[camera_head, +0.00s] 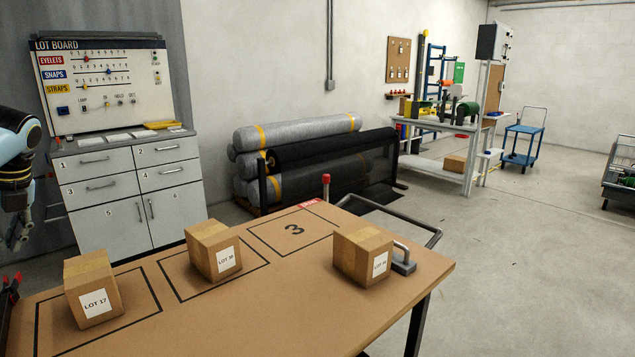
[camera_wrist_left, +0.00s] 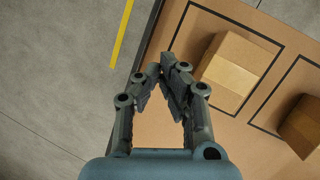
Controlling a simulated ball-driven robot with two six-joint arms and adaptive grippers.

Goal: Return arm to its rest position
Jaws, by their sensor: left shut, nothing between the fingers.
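My left arm comes in at the left edge of the head view. Its gripper (camera_head: 20,236) hangs down there, left of the cabinet and clear of the boxes. In the left wrist view the gripper's fingers (camera_wrist_left: 165,68) are shut with nothing between them, above the edge of the brown table (camera_wrist_left: 160,128). My right gripper is not in view.
The brown table (camera_head: 285,292) bears a LOT 17 box (camera_head: 92,283) and a second box (camera_head: 209,248) in outlined squares. A third box (camera_head: 362,254) is beside the empty square 3. A cabinet (camera_head: 120,182) with a lot board (camera_head: 105,85) stands behind.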

